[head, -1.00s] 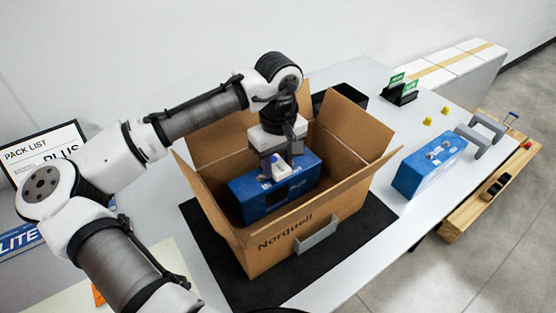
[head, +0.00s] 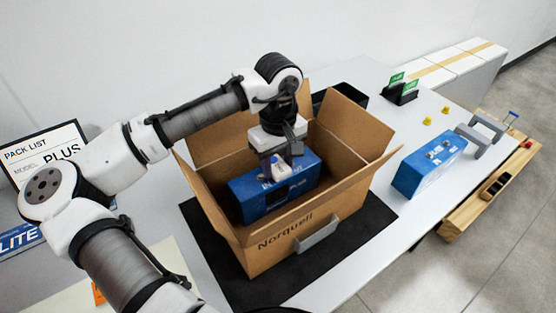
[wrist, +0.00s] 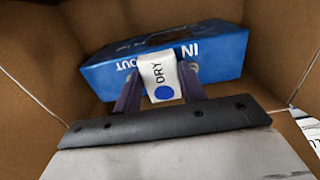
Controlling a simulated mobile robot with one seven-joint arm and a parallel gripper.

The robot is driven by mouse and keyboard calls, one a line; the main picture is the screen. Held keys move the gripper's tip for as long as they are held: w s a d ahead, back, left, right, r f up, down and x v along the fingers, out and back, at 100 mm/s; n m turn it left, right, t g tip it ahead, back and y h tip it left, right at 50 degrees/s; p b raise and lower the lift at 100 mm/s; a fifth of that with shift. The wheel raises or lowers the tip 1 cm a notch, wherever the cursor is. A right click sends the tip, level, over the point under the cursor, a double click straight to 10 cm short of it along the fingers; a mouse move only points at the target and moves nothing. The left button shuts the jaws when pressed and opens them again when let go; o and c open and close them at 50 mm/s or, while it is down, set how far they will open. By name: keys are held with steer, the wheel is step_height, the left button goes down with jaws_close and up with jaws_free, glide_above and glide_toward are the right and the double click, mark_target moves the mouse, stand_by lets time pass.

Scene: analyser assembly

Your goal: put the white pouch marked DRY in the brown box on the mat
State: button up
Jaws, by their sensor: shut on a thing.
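The white pouch marked DRY (wrist: 158,76), with a blue dot, is between the fingers of my gripper (wrist: 160,92) in the wrist view. My gripper is shut on it. In the head view my gripper (head: 279,168) points down inside the open brown box (head: 262,262), and the pouch (head: 279,171) shows small and pale at its tip. The box stands on the black mat (head: 345,254) with its flaps up. A blue analyser (head: 292,195) lies in the box, just beyond the pouch in the wrist view. I cannot tell whether the pouch touches it.
A second blue unit (head: 430,168) stands on the white table to the right, beside grey brackets (head: 478,132). A black tray (head: 345,98) is behind the box. A pack list sign reading PLUS (head: 45,150) stands at left. The box walls surround my gripper closely.

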steer(key=shift+f, duration=0.1)
stand_by(0.3)
steer(key=o, duration=1)
steer(key=shift+o, duration=0.2)
step_height(320, 180, up, 12)
steer(key=p, duration=1)
steer(key=shift+p, duration=0.3)
